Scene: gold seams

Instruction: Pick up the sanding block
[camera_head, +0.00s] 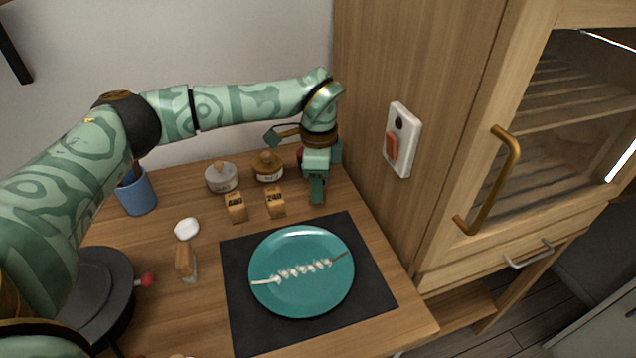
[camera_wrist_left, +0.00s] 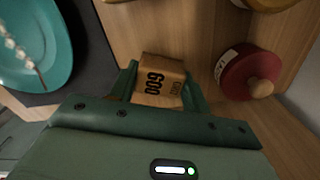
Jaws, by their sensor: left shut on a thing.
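My left gripper (camera_head: 316,192) is at the back right of the table, beside the cabinet side. In the left wrist view, the gripper (camera_wrist_left: 160,90) is shut on a tan sanding block (camera_wrist_left: 160,78) marked 600, with a finger on each side of it. In the head view this block is hidden behind the gripper. Two similar tan blocks stand left of the gripper, one marked 240 (camera_head: 275,204) and one further left (camera_head: 236,208) with a label too small to read surely. My right gripper is not in view.
A red jar (camera_wrist_left: 246,78) with a wooden knob stands close to the gripper. A gold-lidded jar (camera_head: 268,169) and a grey jar (camera_head: 221,180) stand behind the blocks. A teal plate (camera_head: 300,300) lies on a dark mat (camera_head: 245,335) in front. A switch plate (camera_head: 403,140) is on the cabinet.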

